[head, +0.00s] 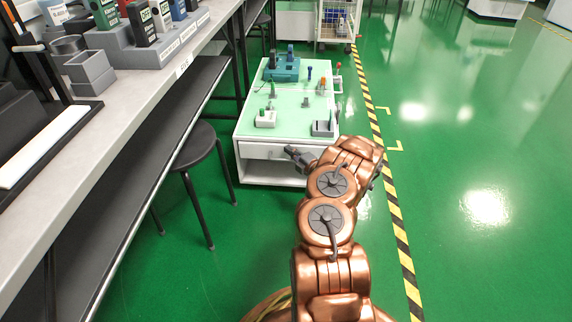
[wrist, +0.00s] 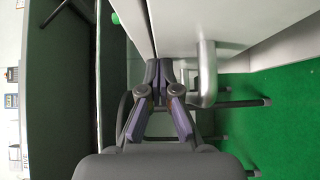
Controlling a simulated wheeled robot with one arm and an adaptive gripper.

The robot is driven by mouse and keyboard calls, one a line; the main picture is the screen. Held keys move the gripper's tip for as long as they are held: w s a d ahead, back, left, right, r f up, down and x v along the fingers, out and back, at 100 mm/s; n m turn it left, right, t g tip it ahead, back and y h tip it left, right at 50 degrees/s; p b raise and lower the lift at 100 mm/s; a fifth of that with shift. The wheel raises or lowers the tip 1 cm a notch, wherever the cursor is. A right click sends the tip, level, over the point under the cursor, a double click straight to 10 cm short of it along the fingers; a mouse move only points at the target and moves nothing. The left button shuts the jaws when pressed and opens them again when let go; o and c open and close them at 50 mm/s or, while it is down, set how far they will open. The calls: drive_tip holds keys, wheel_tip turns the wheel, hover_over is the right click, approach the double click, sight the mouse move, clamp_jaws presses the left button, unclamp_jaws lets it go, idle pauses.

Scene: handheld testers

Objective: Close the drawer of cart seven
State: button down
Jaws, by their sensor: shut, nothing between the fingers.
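A white cart with a pale green top (head: 290,132) stands on the floor ahead in the head view. Its drawer front (head: 258,151) faces me, just below the top; how far it stands out is hard to tell. In the wrist view the white drawer front (wrist: 240,22) fills the upper right, with a grey bar handle (wrist: 208,75) on it. My gripper (head: 290,151) is at the drawer front in the head view. In the wrist view its fingertips (wrist: 158,68) are together and empty, beside the handle. Contact with the drawer front is unclear. No cart number is readable.
A long grey workbench (head: 120,108) with boxes and testers runs along the left. A black stool (head: 193,147) stands between it and the cart. A wire trolley (head: 337,22) is behind. Green floor is open right of the striped tape (head: 388,190).

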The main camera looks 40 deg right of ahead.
drive_tip(key=shift+w+d+r, duration=0.1)
drive_tip(key=shift+d+r, duration=0.15)
drive_tip(key=shift+d, duration=0.2)
drive_tip(key=s+a+p, duration=0.3)
drive_tip(key=s+p, duration=0.1)
drive_tip(key=s, duration=0.9)
drive_tip(key=shift+a+f+p, duration=0.25)
drive_tip(key=shift+a+p, duration=0.1)
drive_tip(key=shift+a, duration=0.05)
